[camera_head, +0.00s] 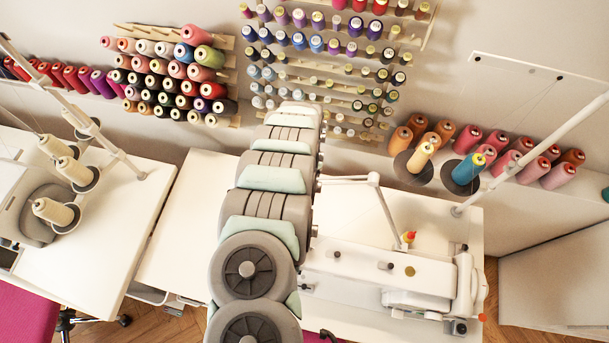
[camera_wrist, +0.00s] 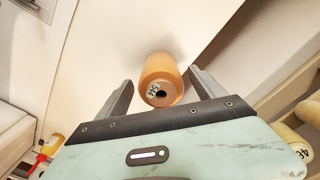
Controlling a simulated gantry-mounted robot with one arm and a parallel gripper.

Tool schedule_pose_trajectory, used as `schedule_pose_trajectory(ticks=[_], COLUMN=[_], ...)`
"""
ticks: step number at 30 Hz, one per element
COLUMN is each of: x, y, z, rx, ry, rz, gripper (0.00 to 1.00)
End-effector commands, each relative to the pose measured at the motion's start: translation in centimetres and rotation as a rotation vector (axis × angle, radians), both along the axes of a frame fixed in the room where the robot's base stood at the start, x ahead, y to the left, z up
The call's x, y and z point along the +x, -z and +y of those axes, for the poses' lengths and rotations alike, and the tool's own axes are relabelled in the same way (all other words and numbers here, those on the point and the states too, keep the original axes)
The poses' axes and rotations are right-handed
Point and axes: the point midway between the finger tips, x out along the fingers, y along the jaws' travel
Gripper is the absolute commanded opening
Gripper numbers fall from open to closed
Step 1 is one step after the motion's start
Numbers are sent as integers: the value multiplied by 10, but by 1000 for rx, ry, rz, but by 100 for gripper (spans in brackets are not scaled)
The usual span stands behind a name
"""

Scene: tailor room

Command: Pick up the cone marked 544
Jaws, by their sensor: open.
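An orange-tan cone (camera_wrist: 165,72) shows end-on in the wrist view, in front of a pale flat surface. A small white label (camera_wrist: 152,90) beside its dark centre hole carries a number that looks like 544, though it is small and turned. My gripper (camera_wrist: 161,78) is open, with one finger on either side of the cone in the picture. The jaws look empty, and I cannot tell how far the fingertips are from the cone. My gripper does not show in the head view. I cannot match this cone to one there.
Yellowish cones (camera_wrist: 300,150) stand at the lower right of the wrist view. In the head view, a rack of coloured cones (camera_head: 165,75) hangs on the wall, with orange and pink cones (camera_head: 495,140) at the right. A sewing machine (camera_head: 400,275) is on the white table.

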Motion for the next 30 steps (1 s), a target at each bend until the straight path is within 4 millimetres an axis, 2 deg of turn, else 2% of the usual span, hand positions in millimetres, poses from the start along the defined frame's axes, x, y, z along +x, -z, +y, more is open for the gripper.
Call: schedule_pose_trajectory(ticks=[16,28,30], x=[0,1,1], y=[47,52,52], z=[0,1,1], rx=[-2,-1,-1], ry=[-2,-3,-2], rz=[2,1,1], gripper=[79,79,74])
